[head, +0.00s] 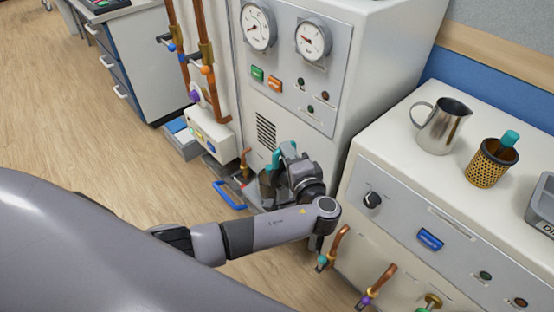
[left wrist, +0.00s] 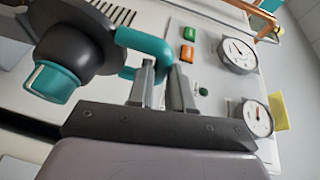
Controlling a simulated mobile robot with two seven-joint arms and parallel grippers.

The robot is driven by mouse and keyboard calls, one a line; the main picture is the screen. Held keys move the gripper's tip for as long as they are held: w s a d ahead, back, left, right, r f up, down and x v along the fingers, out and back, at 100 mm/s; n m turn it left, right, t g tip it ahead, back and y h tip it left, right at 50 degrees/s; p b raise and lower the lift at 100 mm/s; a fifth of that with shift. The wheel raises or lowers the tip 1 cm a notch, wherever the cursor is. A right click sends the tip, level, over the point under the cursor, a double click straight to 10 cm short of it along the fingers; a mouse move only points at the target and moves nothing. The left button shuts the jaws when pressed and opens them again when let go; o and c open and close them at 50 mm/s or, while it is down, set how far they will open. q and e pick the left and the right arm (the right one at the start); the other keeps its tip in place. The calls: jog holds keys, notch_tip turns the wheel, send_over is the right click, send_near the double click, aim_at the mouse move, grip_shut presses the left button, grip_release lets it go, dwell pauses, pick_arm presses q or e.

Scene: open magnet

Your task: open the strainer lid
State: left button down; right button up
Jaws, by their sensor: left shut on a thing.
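The strainer is a dark rounded body (left wrist: 85,40) on the front of the white cabinet, with a teal cap (left wrist: 52,84) at one end and a teal bent handle (left wrist: 146,41). In the head view the teal handle (head: 287,148) shows just above my left gripper (head: 279,168), low on the cabinet front. My left gripper is shut on the teal handle; its two grey fingers (left wrist: 165,72) sit at the handle's end in the left wrist view. My wrist hides much of the strainer in the head view. I cannot tell how far the lid stands open. My right gripper is out of view.
The cabinet (head: 270,85) carries two gauges (head: 258,27) and green and orange buttons. Copper pipes (head: 190,50) stand to its left. At right, a low white unit (head: 400,150) holds a metal jug (head: 442,126) and a mesh cup (head: 490,164). Wooden floor is clear at left.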

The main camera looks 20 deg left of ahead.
pick_arm(q)
jog(key=shift+s+d+f+t+y+b, duration=0.2)
jog(key=shift+d+y+b, duration=0.05)
jog(key=shift+d+y, duration=0.1)
jog(key=shift+s+d+f+t+y+b, duration=0.15)
jog(key=shift+d+f+t+y+b, duration=0.1)
jog(key=shift+d, duration=0.1)
jog(key=shift+s+d+f+b, duration=0.1)
jog(key=shift+s+d+b, duration=0.15)
jog(key=shift+d, duration=0.15)
jog(key=shift+s+d+f+b, duration=0.1)
jog(key=shift+d+b, duration=0.15)
jog(key=shift+d, duration=0.1)
jog(key=c, duration=1)
grip_release()
jog(key=shift+c, duration=0.2)
jog(key=v, duration=0.7)
jog(key=shift+r, duration=0.15)
jog(key=shift+d, duration=0.1)
